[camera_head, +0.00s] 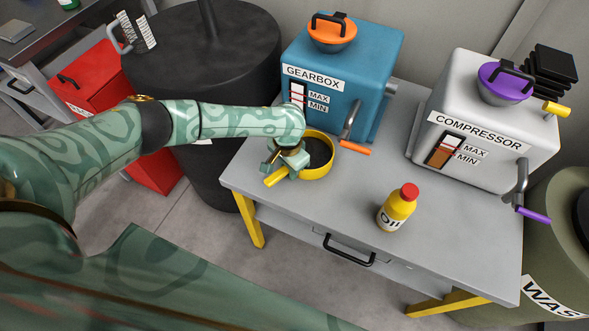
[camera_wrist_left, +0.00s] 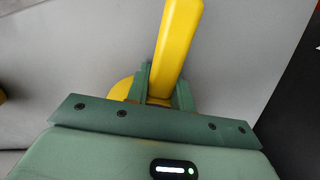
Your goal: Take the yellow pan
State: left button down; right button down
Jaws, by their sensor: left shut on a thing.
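The yellow pan (camera_head: 321,169) has a dark inside and sits at the left part of the grey table, in front of the blue gearbox. Its yellow handle (camera_head: 276,177) points to the front left. My left gripper (camera_head: 287,166) is shut on the handle. In the left wrist view the yellow handle (camera_wrist_left: 177,45) stands between the green fingers (camera_wrist_left: 162,88), and a bit of the pan's yellow body shows behind them. I cannot tell whether the pan touches the table. My right gripper is not in view.
The blue gearbox (camera_head: 345,75) with an orange-handled tap (camera_head: 355,149) stands close behind the pan. A yellow oil bottle (camera_head: 396,210) with a red cap stands mid-table (camera_head: 310,215). The white compressor (camera_head: 481,130) is at the right. A black drum (camera_head: 200,75) stands left of the table.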

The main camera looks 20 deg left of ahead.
pick_arm(q)
jog(key=shift+w+a+p, duration=0.1)
jog(key=shift+a+p, duration=0.2)
jog(key=shift+a, duration=3)
jog(key=c, duration=1.1)
grip_release()
